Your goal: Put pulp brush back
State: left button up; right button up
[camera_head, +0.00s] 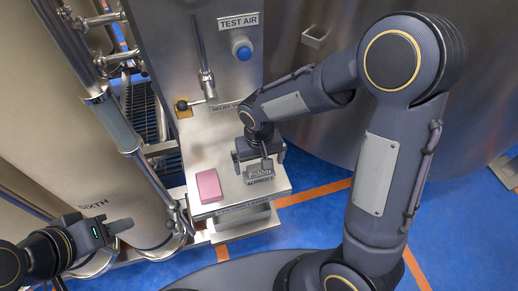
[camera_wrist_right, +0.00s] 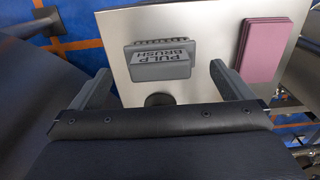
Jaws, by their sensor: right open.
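The pulp brush (camera_wrist_right: 158,64) is a grey block with bristles along its far edge and the words "PULP BRUSH" on its face. It lies on a metal shelf (camera_head: 225,150); in the head view the brush (camera_head: 260,170) is partly hidden by my right gripper. My right gripper (camera_wrist_right: 163,85) is open and empty. Its fingers are spread wider than the brush, and the brush appears ahead of them, not gripped. In the head view the right gripper (camera_head: 258,150) is over the shelf's right part. My left gripper (camera_head: 103,228) is at lower left, away from the shelf; its jaw opening is unclear.
A pink pad (camera_head: 208,186) lies on the shelf left of the brush, and shows close to the right finger in the wrist view (camera_wrist_right: 262,50). A dark round item (camera_wrist_right: 159,100) is near the shelf edge. Pipes, a valve lever (camera_head: 195,103) and large metal tanks stand around.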

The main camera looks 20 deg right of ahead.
aim_at(259, 167)
notch_tip(259, 167, up, 7)
jog(key=shift+r, duration=0.15)
jog(key=s+d+r+m+t+y, duration=0.1)
jog(key=s+d+r+t+y, duration=0.1)
jog(key=s, duration=0.6)
jog(key=s+d+r+m+t+y, duration=0.1)
jog(key=s+d+r+t, duration=0.2)
jog(key=s+d+r, duration=0.2)
jog(key=s+d, duration=0.2)
jog(key=s, duration=0.1)
jog(key=shift+s+r+t+y, duration=0.15)
jog(key=shift+t+y, duration=0.15)
jog(key=shift+y, duration=0.1)
jog(key=shift+d, duration=0.1)
jog(key=shift+c, duration=0.4)
